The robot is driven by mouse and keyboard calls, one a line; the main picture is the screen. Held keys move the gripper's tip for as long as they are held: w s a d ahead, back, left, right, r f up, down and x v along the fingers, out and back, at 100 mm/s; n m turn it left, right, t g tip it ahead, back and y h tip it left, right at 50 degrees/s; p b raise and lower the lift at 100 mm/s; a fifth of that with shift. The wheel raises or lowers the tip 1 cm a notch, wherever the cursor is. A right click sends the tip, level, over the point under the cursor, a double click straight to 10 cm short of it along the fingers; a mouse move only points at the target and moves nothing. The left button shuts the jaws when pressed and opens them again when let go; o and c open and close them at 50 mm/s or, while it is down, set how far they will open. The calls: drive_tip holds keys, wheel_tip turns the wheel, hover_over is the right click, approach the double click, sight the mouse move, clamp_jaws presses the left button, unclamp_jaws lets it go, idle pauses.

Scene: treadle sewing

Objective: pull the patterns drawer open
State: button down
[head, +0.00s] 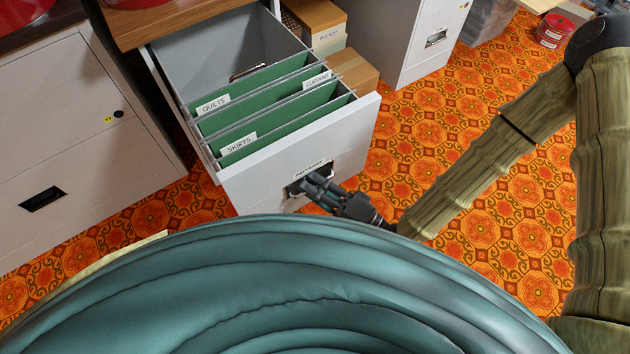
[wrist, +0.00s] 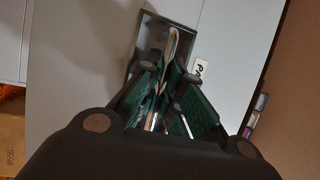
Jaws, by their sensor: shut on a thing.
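The patterns drawer (head: 345,140) is a light grey file drawer standing well out from its cabinet. Green hanging folders (head: 250,108) inside carry labels such as QUILTS and SKIRTS. Its front has a recessed handle, and the label above it is too small to read fully in the head view. My gripper (head: 312,186) is at that handle, shut on it. In the wrist view the handle (wrist: 172,45) runs between the fingers, beside a partly seen label starting "PA" (wrist: 201,70).
A wooden top (head: 165,22) overhangs the drawer's back. Another grey cabinet (head: 60,130) stands at left, and one (head: 425,35) at the back right. Boxes (head: 318,22) stand behind the drawer. Orange patterned floor (head: 500,220) is clear at right. My teal body fills the lower front.

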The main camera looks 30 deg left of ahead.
drive_tip(key=shift+s, duration=0.15)
drive_tip(key=c, duration=1.9)
unclamp_jaws()
drive_tip(key=shift+o, duration=0.2)
drive_tip(key=v, duration=1.2)
